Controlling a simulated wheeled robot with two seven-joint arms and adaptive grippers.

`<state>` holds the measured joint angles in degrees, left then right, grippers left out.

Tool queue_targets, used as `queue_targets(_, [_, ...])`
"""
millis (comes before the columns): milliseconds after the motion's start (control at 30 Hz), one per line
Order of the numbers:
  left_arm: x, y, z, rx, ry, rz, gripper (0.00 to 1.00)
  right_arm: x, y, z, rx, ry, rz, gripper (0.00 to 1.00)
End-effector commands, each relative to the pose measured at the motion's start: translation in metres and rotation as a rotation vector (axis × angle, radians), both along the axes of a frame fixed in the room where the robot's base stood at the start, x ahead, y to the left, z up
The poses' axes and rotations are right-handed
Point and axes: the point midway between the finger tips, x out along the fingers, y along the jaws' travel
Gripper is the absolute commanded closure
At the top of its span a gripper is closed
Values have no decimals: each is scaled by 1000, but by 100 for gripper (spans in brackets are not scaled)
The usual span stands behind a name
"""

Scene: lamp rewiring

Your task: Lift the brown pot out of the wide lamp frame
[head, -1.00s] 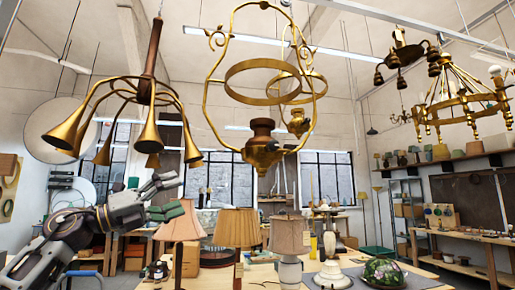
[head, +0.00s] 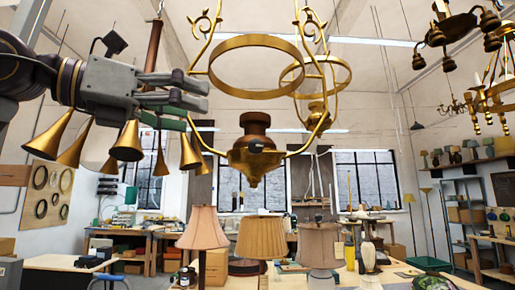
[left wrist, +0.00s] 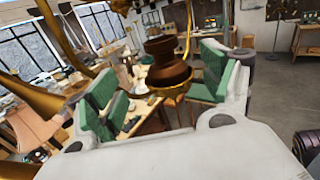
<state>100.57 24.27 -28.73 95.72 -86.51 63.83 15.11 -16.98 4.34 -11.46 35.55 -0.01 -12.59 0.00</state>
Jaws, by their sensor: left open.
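The brown pot (head: 255,126) sits in the brass cup (head: 256,157) at the bottom of the hanging wide lamp frame (head: 213,76); the frame's brass ring is above it. My left gripper (head: 201,94) is open and empty. In the head view it is left of the pot and a little higher, overlapping the frame's left side in the picture. In the left wrist view the brown pot (left wrist: 169,72) shows between the green finger pads of my left gripper (left wrist: 158,90), ahead of them and apart. The pot's lower part is hidden in the cup. My right gripper is not in view.
A second brass frame (head: 341,78) hangs close behind on the right. Brass horns of a chandelier (head: 126,146) hang behind my left gripper. Shaded lamps (head: 261,238) stand on the table below. Another chandelier (head: 497,88) hangs at the far right.

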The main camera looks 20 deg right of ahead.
Motion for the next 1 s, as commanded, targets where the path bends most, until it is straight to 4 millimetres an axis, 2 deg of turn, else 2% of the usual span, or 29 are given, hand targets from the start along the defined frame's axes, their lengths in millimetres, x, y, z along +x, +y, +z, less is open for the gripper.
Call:
queue_targets(133, [-10,0,5,20,-32,18,19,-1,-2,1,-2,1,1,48])
queue_targets(567, [-10,-2,5,22,-35,20,19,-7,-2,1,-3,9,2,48])
queue_targets(767, [-5,-16,6,23,-33,18,19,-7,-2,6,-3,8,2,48])
queue_targets(1000, [5,-46,6,23,-33,18,19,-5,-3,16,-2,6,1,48])
